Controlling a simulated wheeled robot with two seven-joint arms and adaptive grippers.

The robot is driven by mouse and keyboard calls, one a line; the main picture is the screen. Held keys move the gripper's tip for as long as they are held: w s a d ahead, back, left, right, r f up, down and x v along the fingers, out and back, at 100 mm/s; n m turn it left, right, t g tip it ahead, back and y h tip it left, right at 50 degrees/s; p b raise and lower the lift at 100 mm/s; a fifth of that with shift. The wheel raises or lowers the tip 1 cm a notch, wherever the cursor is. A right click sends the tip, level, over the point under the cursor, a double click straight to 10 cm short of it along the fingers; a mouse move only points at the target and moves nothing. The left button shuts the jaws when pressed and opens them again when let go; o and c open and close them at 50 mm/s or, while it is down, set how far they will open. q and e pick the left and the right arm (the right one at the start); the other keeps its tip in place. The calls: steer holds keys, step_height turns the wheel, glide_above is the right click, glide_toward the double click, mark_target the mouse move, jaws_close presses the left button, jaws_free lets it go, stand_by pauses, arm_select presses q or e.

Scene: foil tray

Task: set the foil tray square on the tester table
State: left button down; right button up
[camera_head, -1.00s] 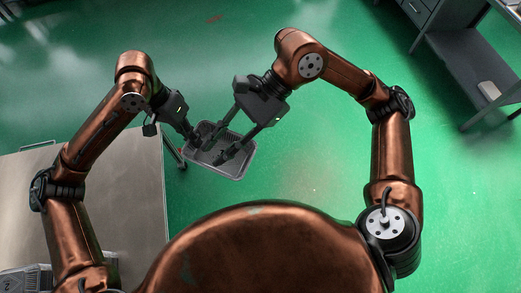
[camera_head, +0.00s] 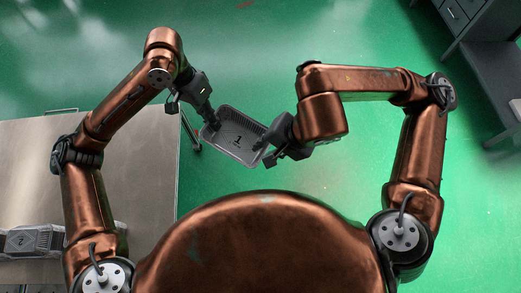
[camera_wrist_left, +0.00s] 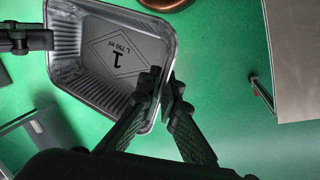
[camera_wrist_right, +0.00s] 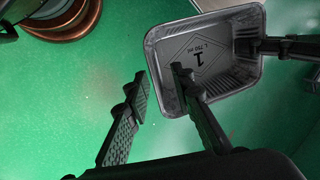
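The foil tray (camera_head: 231,116) is a silver open tray marked "1", held off to the right of the steel table. Its inside faces up and looks empty. My left gripper (camera_head: 210,123) is shut on the rim at one end, with one finger inside and one outside in the left wrist view (camera_wrist_left: 164,90). My right gripper (camera_head: 268,152) is at the opposite end. In the right wrist view (camera_wrist_right: 160,84) its fingers are apart, one over the tray's inside and one outside the rim, without a visible pinch. The steel table (camera_head: 135,160) stands at left.
Another foil container (camera_head: 35,240) marked "2" sits on the steel table at the lower left, partly hidden by my left arm. A dark cabinet and shelf unit (camera_head: 490,75) stands at the upper right. Green floor is clear between them.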

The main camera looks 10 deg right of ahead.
mark_target(256, 155)
steer(key=shift+x, duration=2.05)
jaws_close()
arm_select(q)
steer(key=shift+d, duration=0.1)
steer(key=shift+s, duration=0.1)
steer(key=c, duration=2.1)
jaws_free()
steer(key=shift+r, duration=0.15)
